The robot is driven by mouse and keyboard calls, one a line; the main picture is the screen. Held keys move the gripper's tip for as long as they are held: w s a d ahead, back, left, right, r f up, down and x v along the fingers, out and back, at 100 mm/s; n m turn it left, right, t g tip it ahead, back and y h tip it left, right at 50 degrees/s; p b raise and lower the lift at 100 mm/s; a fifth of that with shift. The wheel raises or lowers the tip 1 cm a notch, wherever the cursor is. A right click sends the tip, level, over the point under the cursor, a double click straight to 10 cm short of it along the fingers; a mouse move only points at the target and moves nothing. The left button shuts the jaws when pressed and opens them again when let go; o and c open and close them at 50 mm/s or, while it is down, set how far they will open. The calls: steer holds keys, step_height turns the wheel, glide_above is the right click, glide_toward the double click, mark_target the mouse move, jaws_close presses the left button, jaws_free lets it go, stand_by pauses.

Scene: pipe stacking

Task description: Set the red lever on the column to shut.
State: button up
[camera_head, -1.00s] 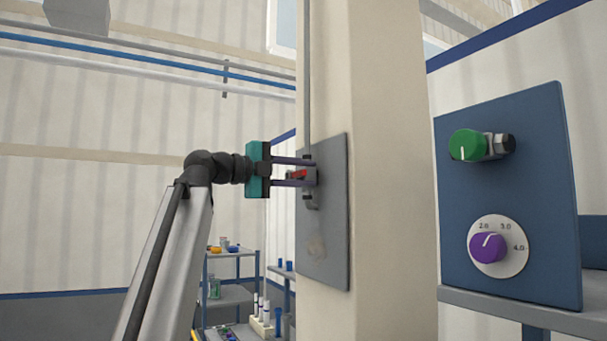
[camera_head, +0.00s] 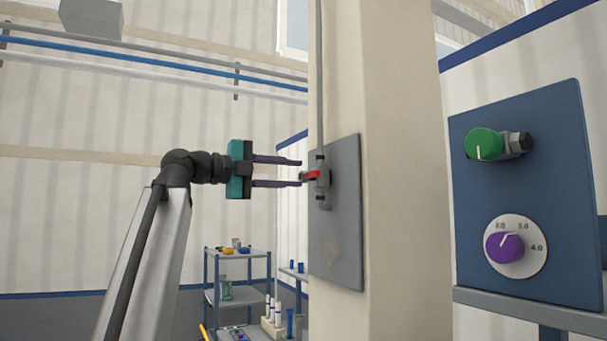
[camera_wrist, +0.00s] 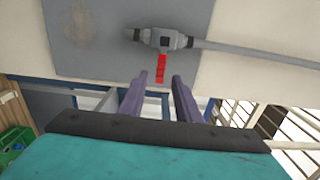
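The red lever (camera_head: 311,175) is on a grey valve in the pipe on the column (camera_head: 395,110). It sticks out sideways, across the line of the pipe, and shows red below the valve body in the wrist view (camera_wrist: 160,71). My gripper (camera_head: 299,173) is left of the lever at the same height, with its purple fingers apart and empty. In the head view the fingertips end about at the lever's outer end. In the wrist view the lever lines up with the gap between the fingers (camera_wrist: 160,75); I cannot see any contact.
A grey plate (camera_head: 343,240) backs the valve, and a thin vertical pipe (camera_head: 320,80) runs above it. At the right is a blue panel (camera_head: 470,200) with a green knob (camera_head: 484,145) and a purple dial (camera_head: 505,247). A shelf (camera_head: 235,297) stands lower left.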

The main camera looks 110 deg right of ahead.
steer(key=w+p, duration=0.1)
steer(key=w, duration=0.5)
steer(key=shift+w+a, duration=0.3)
steer(key=shift+a, duration=0.05)
stand_by(0.3)
